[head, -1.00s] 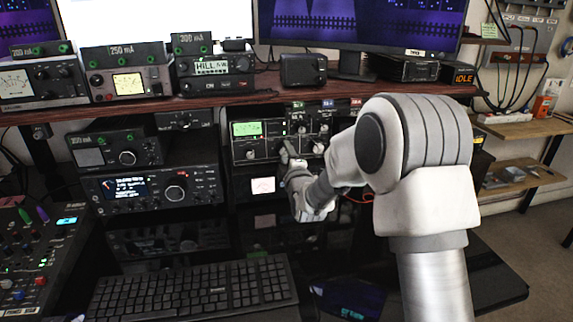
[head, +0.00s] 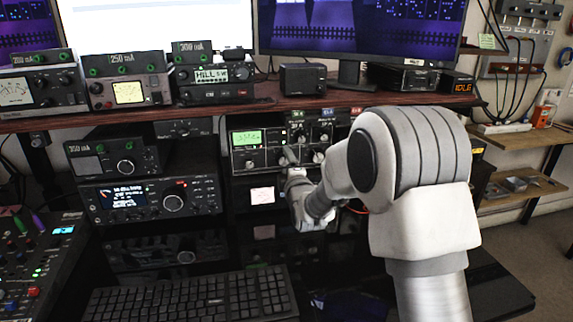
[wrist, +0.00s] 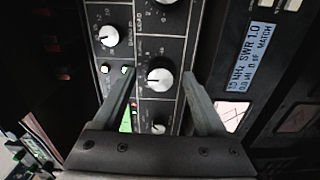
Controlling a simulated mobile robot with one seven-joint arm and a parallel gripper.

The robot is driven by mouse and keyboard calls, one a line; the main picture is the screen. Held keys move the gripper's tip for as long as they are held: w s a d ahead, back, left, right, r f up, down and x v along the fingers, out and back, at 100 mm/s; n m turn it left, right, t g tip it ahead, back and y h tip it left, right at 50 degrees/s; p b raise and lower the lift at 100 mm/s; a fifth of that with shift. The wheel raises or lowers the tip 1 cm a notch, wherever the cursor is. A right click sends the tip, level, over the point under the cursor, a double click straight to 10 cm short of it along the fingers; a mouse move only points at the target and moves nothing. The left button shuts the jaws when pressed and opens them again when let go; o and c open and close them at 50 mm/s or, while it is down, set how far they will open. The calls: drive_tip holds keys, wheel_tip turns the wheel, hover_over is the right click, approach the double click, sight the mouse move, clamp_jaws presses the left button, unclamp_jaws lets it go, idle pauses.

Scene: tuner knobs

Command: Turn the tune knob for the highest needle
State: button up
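The tuner is a black panel with white-ringed knobs and a green-lit meter (head: 248,138) on the middle shelf. The meter's needle is too small to read. My gripper (head: 287,156) reaches the panel's lower knobs from the right. In the wrist view a black knob with a white pointer (wrist: 160,78) sits between my two fingers. Gaps show on both sides, so my gripper (wrist: 158,74) looks open around or just in front of it. Its label cannot be read. Another knob (wrist: 108,38) lies to the upper left, and part of the green meter shows behind my left finger.
A white-faced meter (head: 262,196) sits below the tuner. A radio (head: 150,198) stands to its left, and a keyboard (head: 190,295) lies in front. A shelf (head: 130,117) with meter boxes runs above. A display (wrist: 258,58) reads SWR 1.0 in the wrist view.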

drive_tip(key=p+v, duration=0.1)
drive_tip(key=v, duration=1.6)
drive_tip(key=shift+s+p, duration=0.25)
drive_tip(key=shift+p, duration=0.05)
drive_tip(key=shift+r, duration=0.1)
idle(1.1)
drive_tip(key=w+a+m+p, duration=0.1)
drive_tip(key=w+m+p, duration=0.2)
drive_tip(key=w+m, duration=0.2)
drive_tip(key=w+a+m+p, duration=0.2)
drive_tip(key=w+m, duration=0.4)
drive_tip(key=m, duration=0.5)
drive_tip(key=w+a+m+p, duration=0.2)
drive_tip(key=w+m+p, duration=0.3)
drive_tip(key=m, duration=0.4)
drive_tip(key=shift+w+y, duration=0.4)
